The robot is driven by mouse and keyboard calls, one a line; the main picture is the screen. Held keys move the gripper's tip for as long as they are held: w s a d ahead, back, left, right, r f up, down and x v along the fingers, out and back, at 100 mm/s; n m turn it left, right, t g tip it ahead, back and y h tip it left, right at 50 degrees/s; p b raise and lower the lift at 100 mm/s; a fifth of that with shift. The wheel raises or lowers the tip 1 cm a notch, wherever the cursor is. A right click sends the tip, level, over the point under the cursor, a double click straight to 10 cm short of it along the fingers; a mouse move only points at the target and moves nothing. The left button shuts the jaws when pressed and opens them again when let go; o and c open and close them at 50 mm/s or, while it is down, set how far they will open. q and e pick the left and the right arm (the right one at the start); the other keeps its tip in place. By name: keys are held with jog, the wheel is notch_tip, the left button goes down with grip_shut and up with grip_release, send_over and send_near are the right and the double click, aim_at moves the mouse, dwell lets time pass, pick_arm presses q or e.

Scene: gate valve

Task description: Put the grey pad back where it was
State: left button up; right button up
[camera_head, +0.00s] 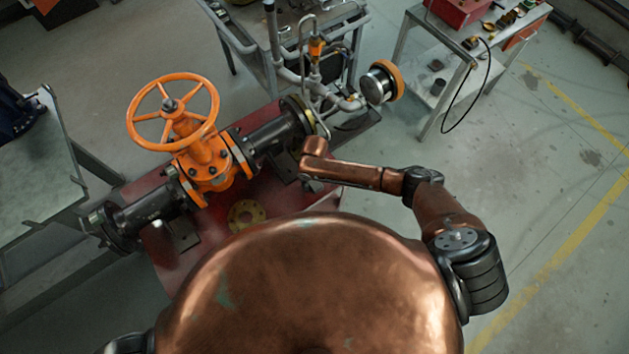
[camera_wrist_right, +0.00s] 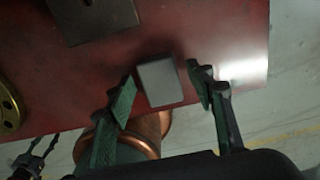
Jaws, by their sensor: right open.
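The grey pad (camera_wrist_right: 160,82) is a small block on the red base plate (camera_wrist_right: 200,30), near the plate's edge. In the right wrist view it is between the two green-padded fingers of my right gripper (camera_wrist_right: 163,86). The fingers are spread, with a gap on each side of the pad. In the head view my right arm reaches in over the plate's right end; the fingers and the pad are not clear there. A dark pronged shape (camera_wrist_right: 36,155) at the lower left of the wrist view looks like my left gripper; its jaws are unclear.
The orange gate valve (camera_head: 205,165) and its dark pipe stand on the plate. A brass ring (camera_head: 247,214) lies on the plate. A dark foot plate (camera_wrist_right: 95,15) is beyond the pad. A gauge (camera_head: 380,82) and carts are behind. Floor at the right is clear.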

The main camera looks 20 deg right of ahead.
aim_at(314, 182)
notch_tip(314, 182, up, 12)
jog(key=p, duration=0.1)
jog(key=shift+r, duration=0.15)
dwell(0.4)
